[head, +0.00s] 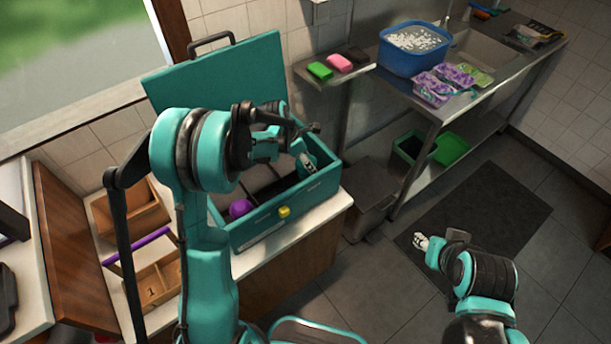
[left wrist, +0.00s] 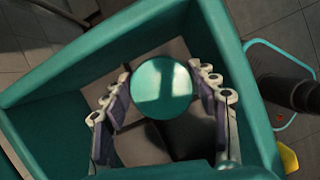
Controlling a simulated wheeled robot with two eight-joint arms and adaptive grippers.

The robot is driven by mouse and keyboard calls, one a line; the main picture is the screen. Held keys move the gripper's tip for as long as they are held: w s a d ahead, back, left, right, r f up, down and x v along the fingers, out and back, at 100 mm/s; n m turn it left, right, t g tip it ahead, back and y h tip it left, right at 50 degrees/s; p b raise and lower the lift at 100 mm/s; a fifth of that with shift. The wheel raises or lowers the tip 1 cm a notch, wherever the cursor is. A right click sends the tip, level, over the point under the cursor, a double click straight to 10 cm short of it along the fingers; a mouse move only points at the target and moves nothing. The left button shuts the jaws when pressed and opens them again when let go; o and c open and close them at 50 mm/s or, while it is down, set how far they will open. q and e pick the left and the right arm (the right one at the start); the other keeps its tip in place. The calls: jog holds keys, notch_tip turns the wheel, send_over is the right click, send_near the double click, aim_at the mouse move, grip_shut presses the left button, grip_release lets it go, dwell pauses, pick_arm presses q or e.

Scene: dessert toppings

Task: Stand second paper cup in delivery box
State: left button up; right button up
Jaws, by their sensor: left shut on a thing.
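The teal delivery box (head: 262,233) stands on the counter with its lid (head: 215,75) raised at the back. My left gripper (left wrist: 165,97) is shut on a paper cup with a round teal top (left wrist: 162,86), one finger on each side. The wrist view looks down on the cup within the box's walls (left wrist: 75,72); whether its base touches the floor cannot be told. In the head view, the left gripper (head: 305,160) is over the box's right part, and my arm hides the cup. A purple round thing (head: 240,208) is inside the box, near the front left. My right gripper (head: 421,242) is away over the floor, too small to judge.
Wooden trays (head: 155,285) lie left of the box. A yellow latch (head: 284,211) is on the box front.

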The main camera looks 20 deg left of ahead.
aim_at(308, 173)
pick_arm(q)
jog(key=shift+f, duration=0.7)
jog(key=shift+s+f, duration=0.15)
jog(key=shift+f, duration=0.25)
notch_tip(308, 173, down, 4)
jog(key=shift+f+b, duration=0.1)
jog(key=shift+b, duration=0.6)
jog(key=o, duration=1)
jog(key=shift+c, duration=0.2)
